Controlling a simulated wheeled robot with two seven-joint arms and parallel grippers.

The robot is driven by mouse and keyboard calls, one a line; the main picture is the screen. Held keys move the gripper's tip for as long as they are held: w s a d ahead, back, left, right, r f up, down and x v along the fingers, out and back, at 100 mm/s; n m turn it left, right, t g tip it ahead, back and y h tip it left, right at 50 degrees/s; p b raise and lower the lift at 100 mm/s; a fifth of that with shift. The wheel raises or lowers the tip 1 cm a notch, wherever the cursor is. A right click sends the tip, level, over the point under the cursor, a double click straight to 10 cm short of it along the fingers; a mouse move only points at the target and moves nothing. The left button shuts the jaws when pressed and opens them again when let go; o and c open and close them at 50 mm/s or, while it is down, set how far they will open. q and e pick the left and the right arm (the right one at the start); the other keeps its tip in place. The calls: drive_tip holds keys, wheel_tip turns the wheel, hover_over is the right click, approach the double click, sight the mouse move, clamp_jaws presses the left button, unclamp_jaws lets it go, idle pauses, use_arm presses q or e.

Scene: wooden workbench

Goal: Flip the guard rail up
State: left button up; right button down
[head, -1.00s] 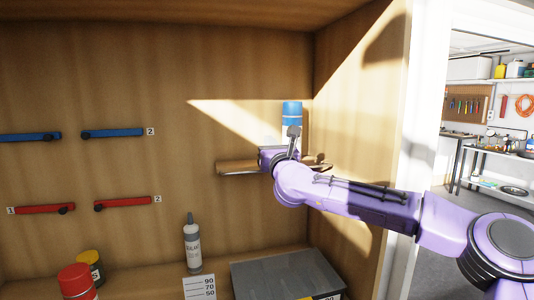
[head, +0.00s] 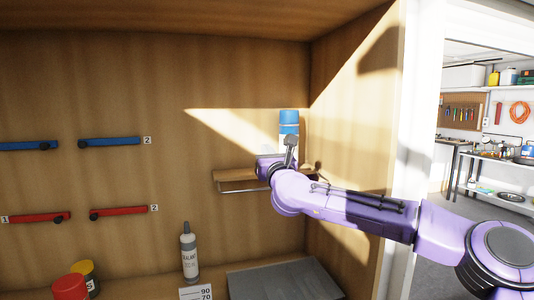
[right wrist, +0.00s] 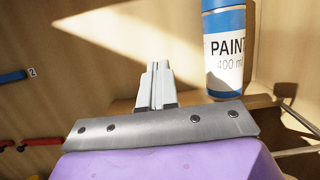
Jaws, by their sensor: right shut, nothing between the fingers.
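The guard rail (head: 240,190) is a thin metal bar at the front of a small wooden shelf (head: 232,175) on the back wall. In the head view it shows just below the shelf's front edge; my arm hides its right part. In the right wrist view, thin metal rod parts (right wrist: 297,117) show at the right, beside the shelf (right wrist: 268,100). A blue and white paint can (head: 289,122) stands upright on the shelf. My right gripper (right wrist: 157,68) is shut and empty, its fingertips at the shelf, left of the can. My left gripper is not in view.
Blue bars (head: 110,142) and red bars (head: 118,211) are mounted on the wall at left. Below stand a sealant bottle (head: 189,250), a red-capped can (head: 70,287), a yellow-capped can (head: 84,270) and a grey box (head: 285,280). The cabinet side wall (head: 350,150) is close on the right.

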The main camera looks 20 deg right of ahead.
drive_tip(key=s+a+f+b, duration=0.1)
drive_tip(key=s+f+b, duration=0.7)
drive_tip(key=f+b, duration=0.2)
drive_tip(key=shift+a+f, duration=0.15)
